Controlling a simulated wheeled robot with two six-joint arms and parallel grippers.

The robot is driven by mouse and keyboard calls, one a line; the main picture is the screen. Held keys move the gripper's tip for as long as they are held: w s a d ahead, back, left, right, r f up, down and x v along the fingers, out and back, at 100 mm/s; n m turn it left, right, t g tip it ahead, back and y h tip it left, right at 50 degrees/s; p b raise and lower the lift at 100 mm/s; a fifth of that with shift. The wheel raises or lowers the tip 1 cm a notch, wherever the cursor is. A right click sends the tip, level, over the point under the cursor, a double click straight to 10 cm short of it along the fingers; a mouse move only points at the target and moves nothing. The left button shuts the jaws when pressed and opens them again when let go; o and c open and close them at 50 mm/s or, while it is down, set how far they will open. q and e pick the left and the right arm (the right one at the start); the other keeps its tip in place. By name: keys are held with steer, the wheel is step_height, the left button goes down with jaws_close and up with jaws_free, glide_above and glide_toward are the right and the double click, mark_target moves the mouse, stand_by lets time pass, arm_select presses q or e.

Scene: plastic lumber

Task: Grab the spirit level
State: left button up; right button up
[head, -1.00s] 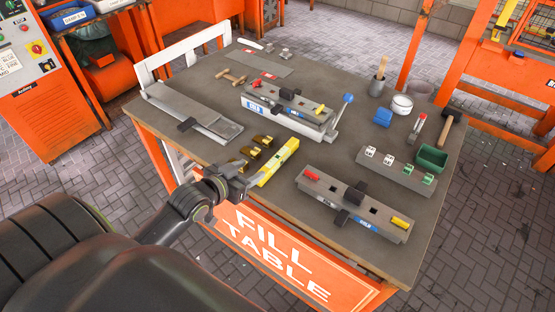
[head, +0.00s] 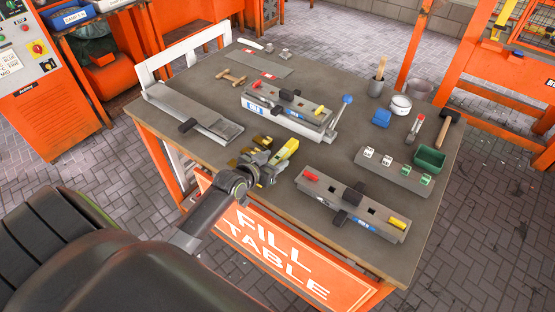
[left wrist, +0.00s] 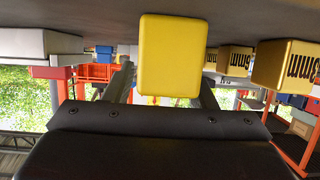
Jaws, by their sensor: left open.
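The yellow spirit level (head: 286,151) lies on the table near its front edge, and its near part is hidden behind my gripper in the head view. My left gripper (head: 266,170) is open at the near end of the level. In the left wrist view the level's yellow end (left wrist: 172,58) stands large between the two open fingers, and it hides part of them. I cannot tell whether a finger touches it. My right gripper is not in view.
Several brass blocks (head: 262,141) lie just left of the level. A grey mould (head: 350,205) lies to its right, and another mould with a blue-knobbed lever (head: 347,99) stands behind. The orange table front (head: 280,250) is below my arm.

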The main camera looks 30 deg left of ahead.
arm_select(q)
steer(key=shift+w+f, duration=0.2)
steer(key=shift+w, duration=0.25)
steer(key=shift+c, duration=0.3)
jaws_close()
